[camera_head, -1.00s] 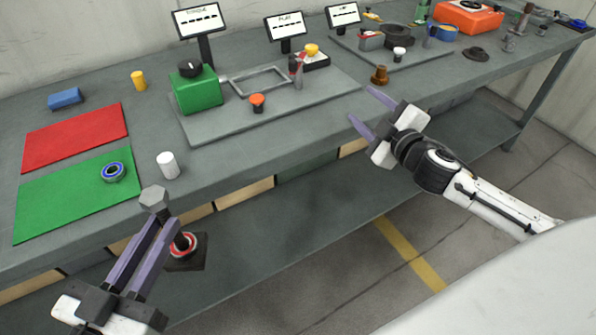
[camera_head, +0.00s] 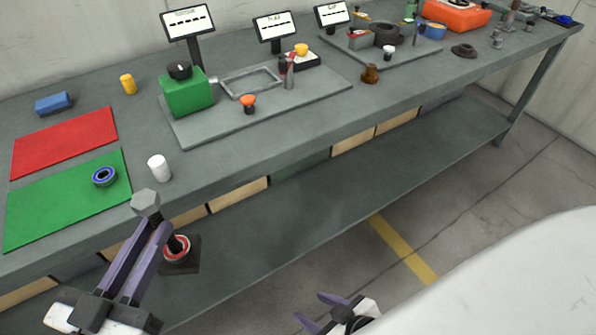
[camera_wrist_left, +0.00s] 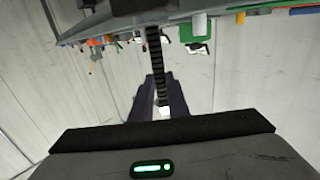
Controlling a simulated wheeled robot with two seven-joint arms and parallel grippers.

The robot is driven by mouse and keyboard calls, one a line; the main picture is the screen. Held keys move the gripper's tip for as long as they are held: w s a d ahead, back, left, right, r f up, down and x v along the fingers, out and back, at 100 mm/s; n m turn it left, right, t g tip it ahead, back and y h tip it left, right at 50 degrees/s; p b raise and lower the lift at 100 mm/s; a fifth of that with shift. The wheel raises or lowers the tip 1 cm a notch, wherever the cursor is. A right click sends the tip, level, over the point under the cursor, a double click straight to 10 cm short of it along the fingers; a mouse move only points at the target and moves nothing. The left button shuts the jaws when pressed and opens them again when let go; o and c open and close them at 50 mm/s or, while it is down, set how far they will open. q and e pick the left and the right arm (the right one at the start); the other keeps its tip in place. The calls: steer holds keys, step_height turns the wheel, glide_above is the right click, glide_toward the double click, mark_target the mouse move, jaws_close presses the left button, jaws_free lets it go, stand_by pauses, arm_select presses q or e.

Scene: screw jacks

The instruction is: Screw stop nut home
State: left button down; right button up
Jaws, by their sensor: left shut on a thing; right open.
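My left gripper (camera_head: 160,232) is shut on a dark threaded screw (camera_head: 154,219) with a grey hexagonal head (camera_head: 146,202), in front of the bench. In the left wrist view the long dark threaded rod (camera_wrist_left: 154,60) runs out from between the two fingers. Just right of the fingers in the head view is a red-and-white ring (camera_head: 178,246) on a dark square base; whether the screw enters it I cannot tell. No stop nut can be clearly picked out. My right gripper (camera_head: 310,306) is open and empty, low at the bottom of the head view, away from the bench.
On the bench (camera_head: 225,165) are a green mat (camera_head: 60,215) with a blue-rimmed bearing (camera_head: 105,176), a red mat (camera_head: 65,142), a white cylinder (camera_head: 159,168), a green box (camera_head: 187,96) and a brown flanged part (camera_head: 370,73). The bench front edge is near my left gripper.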

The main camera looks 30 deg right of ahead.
arm_select(q)
steer(key=shift+r, duration=0.6)
steer(key=s+a+n+t+y, duration=0.2)
steer(key=a+n+y, duration=0.2)
steer(key=a, duration=0.3)
steer(key=s+a+f+n+t+y, duration=0.1)
steer(key=s+a+n+t+y, duration=0.1)
steer(key=a+n+y, duration=0.2)
steer(key=a+y, duration=0.3)
steer(key=a, duration=0.1)
steer(key=shift+f+y, duration=0.25)
steer(key=shift+y, duration=0.05)
steer(key=shift+a, duration=0.1)
arm_select(e)
steer(key=shift+c, duration=0.3)
